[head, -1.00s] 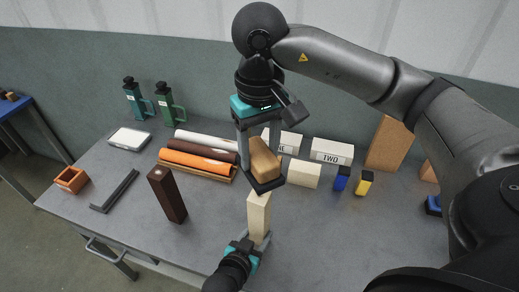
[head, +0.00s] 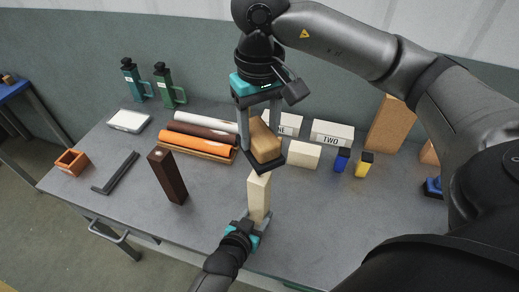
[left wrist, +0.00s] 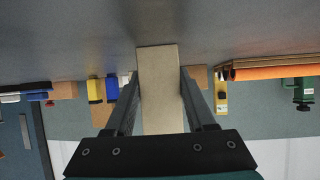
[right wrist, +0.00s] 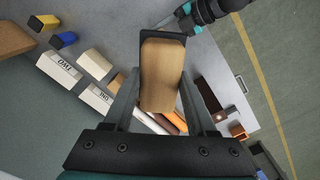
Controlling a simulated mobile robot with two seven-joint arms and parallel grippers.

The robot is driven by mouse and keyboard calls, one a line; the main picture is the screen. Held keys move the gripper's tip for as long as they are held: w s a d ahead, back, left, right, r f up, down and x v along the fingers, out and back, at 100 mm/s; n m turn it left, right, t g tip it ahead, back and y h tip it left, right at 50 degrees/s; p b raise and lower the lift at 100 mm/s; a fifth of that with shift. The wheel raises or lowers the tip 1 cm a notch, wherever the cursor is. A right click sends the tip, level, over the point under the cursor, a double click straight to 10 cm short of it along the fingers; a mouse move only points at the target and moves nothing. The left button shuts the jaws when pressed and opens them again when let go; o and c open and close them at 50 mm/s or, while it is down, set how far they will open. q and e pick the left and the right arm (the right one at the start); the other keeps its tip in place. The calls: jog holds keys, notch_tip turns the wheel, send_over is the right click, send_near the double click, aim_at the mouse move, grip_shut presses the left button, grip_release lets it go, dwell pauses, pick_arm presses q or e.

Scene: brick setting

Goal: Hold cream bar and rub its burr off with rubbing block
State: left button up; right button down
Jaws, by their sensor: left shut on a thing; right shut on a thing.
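The cream bar (head: 259,197) stands upright near the table's front edge. My left gripper (head: 255,222) is shut on its lower part; the bar also fills the middle of the left wrist view (left wrist: 160,90). My right gripper (head: 262,140) is shut on the rubbing block (head: 264,142), a tan wooden block with a dark pad underneath. The block is right above the bar's top end; whether the pad touches the bar I cannot tell. In the right wrist view the block (right wrist: 161,75) sits between the fingers and hides the bar. The burr cannot be made out.
A dark brown bar (head: 168,175) stands to the left. Behind are rolls on a wooden rack (head: 200,152), cream blocks, one marked TWO (head: 332,132), and blue (head: 341,160) and yellow (head: 364,165) small blocks. An orange box (head: 71,162) is far left. The front right tabletop is clear.

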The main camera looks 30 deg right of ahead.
jog(key=shift+w+a, duration=0.55)
jog(key=shift+w, duration=0.3)
jog(key=shift+f, duration=4.05)
jog(key=shift+s+d, duration=0.6)
jog(key=shift+s, duration=0.25)
jog(key=shift+s+d, duration=0.55)
jog(key=shift+s, duration=0.25)
jog(key=shift+w+a, duration=0.55)
jog(key=shift+w, duration=0.2)
jog(key=shift+w+a, duration=0.5)
jog(key=shift+w, duration=0.2)
jog(key=shift+w+a+r, duration=0.15)
jog(key=shift+w, duration=0.1)
jog(key=shift+s+r, duration=0.1)
jog(key=shift+r, duration=3.85)
jog(key=shift+f, duration=0.2)
